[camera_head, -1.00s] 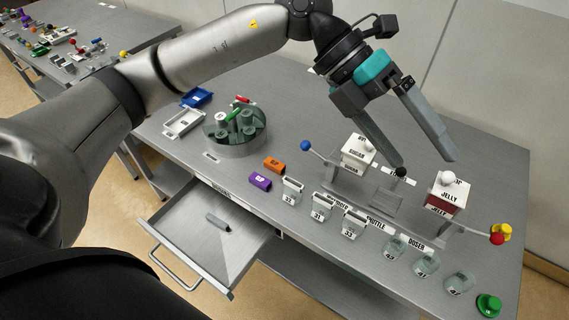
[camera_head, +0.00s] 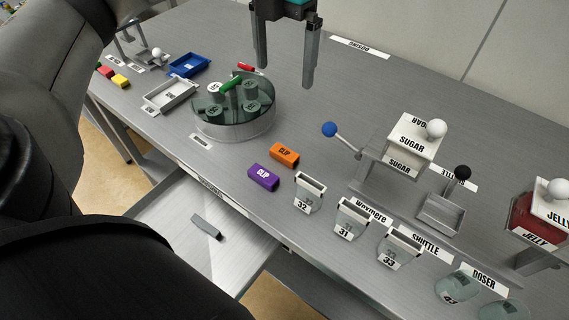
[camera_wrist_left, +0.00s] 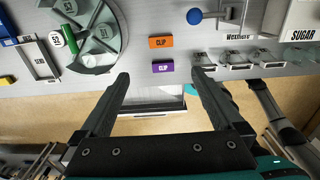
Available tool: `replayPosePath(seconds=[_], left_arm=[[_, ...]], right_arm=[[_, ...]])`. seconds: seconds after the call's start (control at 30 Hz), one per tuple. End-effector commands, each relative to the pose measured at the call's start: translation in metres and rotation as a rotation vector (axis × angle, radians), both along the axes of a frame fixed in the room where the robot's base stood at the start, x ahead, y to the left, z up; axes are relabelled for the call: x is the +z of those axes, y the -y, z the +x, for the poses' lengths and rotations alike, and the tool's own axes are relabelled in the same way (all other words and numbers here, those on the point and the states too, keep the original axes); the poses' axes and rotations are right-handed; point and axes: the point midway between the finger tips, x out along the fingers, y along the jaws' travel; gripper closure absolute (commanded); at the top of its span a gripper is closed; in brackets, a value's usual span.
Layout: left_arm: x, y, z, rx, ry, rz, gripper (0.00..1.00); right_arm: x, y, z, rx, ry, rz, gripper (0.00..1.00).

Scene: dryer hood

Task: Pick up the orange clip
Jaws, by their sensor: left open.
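The orange clip (camera_head: 285,155) is a small block with a "CLIP" label, lying on the grey table beside the purple clip (camera_head: 263,178). In the left wrist view the orange clip (camera_wrist_left: 160,41) lies just beyond the purple clip (camera_wrist_left: 162,66), ahead of the gap between my fingers. My left gripper (camera_head: 284,82) is open and empty, raised above the far side of the table, with its fingers pointing down. It also shows in the left wrist view (camera_wrist_left: 161,77). Nothing hides the orange clip.
A round carousel (camera_head: 238,105) of jars stands left of the clips. Numbered cups (camera_head: 309,193) stand to their right, with the sugar dispenser (camera_head: 413,145) behind. An open drawer (camera_head: 180,225) holding a grey piece (camera_head: 207,227) lies below the front edge. Table behind the clips is clear.

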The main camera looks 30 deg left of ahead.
Motion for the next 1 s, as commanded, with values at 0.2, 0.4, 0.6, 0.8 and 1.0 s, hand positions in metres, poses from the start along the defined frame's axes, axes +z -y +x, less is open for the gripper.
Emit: replayPosePath(seconds=[0.2, 0.4, 0.6, 0.8, 1.0], left_arm=[[-0.046, 0.000, 0.000, -0.002, 0.001, -0.001, 0.00], [-0.058, 0.001, 0.000, -0.002, 0.001, -0.002, 0.00], [-0.079, 0.000, 0.000, -0.001, 0.000, -0.001, 0.00], [-0.106, 0.001, -0.001, -0.002, -0.001, -0.002, 0.00], [-0.133, 0.001, -0.001, -0.002, -0.001, -0.002, 0.00]], right_arm=[[-0.042, 0.007, 0.015, -0.004, 0.021, -0.008, 0.50], [-0.050, 0.008, 0.022, -0.005, 0.029, -0.010, 0.50], [-0.047, -0.001, 0.034, -0.004, 0.032, -0.002, 0.50], [-0.040, -0.012, 0.049, -0.005, 0.033, 0.008, 0.50], [-0.032, -0.022, 0.062, -0.005, 0.034, 0.016, 0.50]])
